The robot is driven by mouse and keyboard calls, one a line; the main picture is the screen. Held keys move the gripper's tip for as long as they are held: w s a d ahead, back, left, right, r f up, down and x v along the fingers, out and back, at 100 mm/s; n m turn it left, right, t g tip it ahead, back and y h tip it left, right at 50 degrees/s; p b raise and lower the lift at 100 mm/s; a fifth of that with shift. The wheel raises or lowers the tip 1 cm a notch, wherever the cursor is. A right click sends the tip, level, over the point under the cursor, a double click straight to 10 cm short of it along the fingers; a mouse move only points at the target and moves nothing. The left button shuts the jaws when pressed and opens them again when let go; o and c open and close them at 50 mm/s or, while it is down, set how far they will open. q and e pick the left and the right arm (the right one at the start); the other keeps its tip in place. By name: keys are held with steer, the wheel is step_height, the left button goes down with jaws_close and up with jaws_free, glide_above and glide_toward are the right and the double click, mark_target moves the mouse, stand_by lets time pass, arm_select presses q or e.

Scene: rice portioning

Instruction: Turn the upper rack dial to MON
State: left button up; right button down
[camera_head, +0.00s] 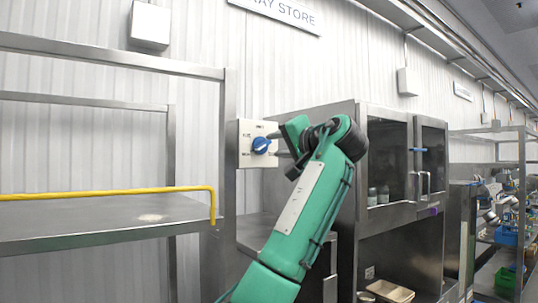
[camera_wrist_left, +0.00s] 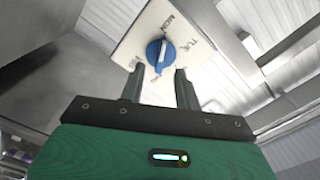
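The blue dial (camera_head: 261,145) sits on a white square plate (camera_head: 245,156) fixed to the rack's upright post. In the left wrist view the dial (camera_wrist_left: 154,54) shows a pale pointer stripe running roughly up and down the picture. The plate (camera_wrist_left: 140,28) carries printed day labels; MON reads near its upper edge and TUE at its right. Other labels are small or partly hidden. My left gripper (camera_head: 277,143) is at the plate from the right. In the wrist view its two fingers (camera_wrist_left: 159,70) are apart, with tips just short of or beside the dial; contact cannot be told. My right gripper is out of view.
A metal rack with a shelf (camera_head: 90,217) and a yellow rail (camera_head: 110,192) stands at left. A steel cabinet with glass doors (camera_head: 388,155) stands right, behind my left arm. Shelving with blue bins (camera_head: 506,236) is farther right.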

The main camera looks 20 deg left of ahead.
arm_select(q)
steer(key=b+v, duration=0.2)
steer(key=v, duration=0.6)
steer(key=shift+s+d+b, duration=0.2)
steer(key=shift+d+b, duration=0.1)
steer(key=shift+b, duration=0.1)
